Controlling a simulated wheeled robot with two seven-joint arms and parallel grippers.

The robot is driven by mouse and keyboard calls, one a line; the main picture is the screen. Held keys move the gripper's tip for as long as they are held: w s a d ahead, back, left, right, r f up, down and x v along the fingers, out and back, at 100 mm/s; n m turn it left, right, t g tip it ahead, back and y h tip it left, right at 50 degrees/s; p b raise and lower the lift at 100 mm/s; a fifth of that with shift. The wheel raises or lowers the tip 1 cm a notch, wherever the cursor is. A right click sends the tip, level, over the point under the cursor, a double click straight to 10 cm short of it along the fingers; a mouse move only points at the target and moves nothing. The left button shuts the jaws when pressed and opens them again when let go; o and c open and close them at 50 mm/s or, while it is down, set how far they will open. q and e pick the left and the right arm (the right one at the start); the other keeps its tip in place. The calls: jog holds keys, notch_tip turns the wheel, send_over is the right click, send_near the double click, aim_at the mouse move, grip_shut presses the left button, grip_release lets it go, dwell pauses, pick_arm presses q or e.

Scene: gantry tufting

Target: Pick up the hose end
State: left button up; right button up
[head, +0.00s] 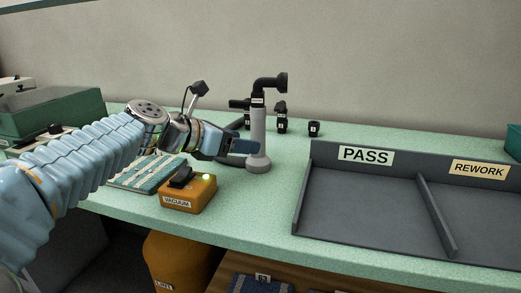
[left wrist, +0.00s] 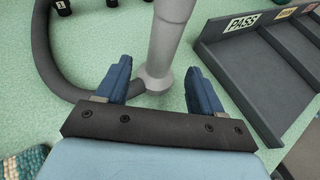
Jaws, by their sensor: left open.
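A light grey upright tube (head: 257,138) with a black elbow (head: 268,84) on top stands on the green bench. It appears to be the hose end. In the left wrist view the grey tube (left wrist: 168,40) widens to a collar at its foot, and a dark hose (left wrist: 47,62) curves along the bench to that foot. My left gripper (head: 248,146) is open and low beside the tube. In the left wrist view its fingers (left wrist: 159,66) stand on either side of the tube's foot, with nothing gripped. Contact cannot be told. My right gripper is out of view.
An orange VACUUM box (head: 176,201) with a green light sits at the front, below my left arm. A dark tray (head: 340,210) marked PASS and REWORK fills the right. Small black fittings (head: 314,129) stand behind. A striped tufted piece (head: 135,177) lies left.

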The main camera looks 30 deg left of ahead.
aim_at(264, 146)
pick_arm(q)
jog(key=x, duration=0.8)
jog(key=shift+f, duration=0.3)
jog(key=c, duration=1.1)
jog(key=shift+r, duration=0.15)
